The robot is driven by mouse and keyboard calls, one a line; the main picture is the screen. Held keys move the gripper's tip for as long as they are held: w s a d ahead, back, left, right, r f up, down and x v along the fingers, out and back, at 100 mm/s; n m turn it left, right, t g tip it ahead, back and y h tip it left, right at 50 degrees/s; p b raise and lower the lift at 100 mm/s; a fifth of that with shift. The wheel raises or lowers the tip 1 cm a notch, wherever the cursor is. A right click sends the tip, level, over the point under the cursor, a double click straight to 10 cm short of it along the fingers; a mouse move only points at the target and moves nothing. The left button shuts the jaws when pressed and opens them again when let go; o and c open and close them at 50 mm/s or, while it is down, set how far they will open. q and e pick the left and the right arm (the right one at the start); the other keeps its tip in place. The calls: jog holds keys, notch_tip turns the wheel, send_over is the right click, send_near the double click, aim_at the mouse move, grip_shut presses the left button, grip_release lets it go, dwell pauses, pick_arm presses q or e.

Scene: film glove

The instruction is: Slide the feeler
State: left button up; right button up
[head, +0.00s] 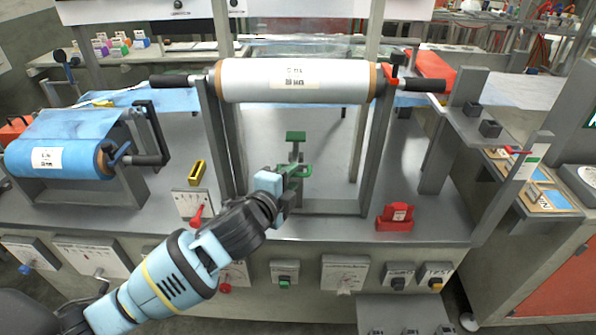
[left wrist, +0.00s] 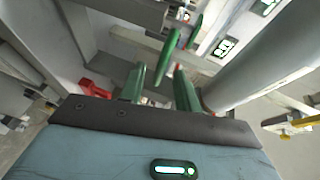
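The feeler seems to be the small green piece (head: 296,136) on a short upright under the white film roll, near the middle of the bench. In the left wrist view a green bar (left wrist: 168,52) stands just beyond my fingertips, roughly between them. My left gripper (head: 303,170) reaches in from the lower left, just in front of and below the green piece. Its green fingers (left wrist: 160,80) are apart, with nothing visible held between them. I cannot tell whether they touch the green piece. My right gripper is not in view.
A white film roll (head: 300,80) spans two grey uprights above the gripper. A blue film roll (head: 60,150) sits at left. A red lever (head: 197,212) and a yellow block (head: 197,172) stand left of the arm; a red block (head: 397,216) stands right. Bare bench lies between the uprights.

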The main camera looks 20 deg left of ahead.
aim_at(295, 155)
pick_arm(q)
jog(key=shift+x, duration=2.25)
jog(key=shift+f, duration=0.15)
grip_shut()
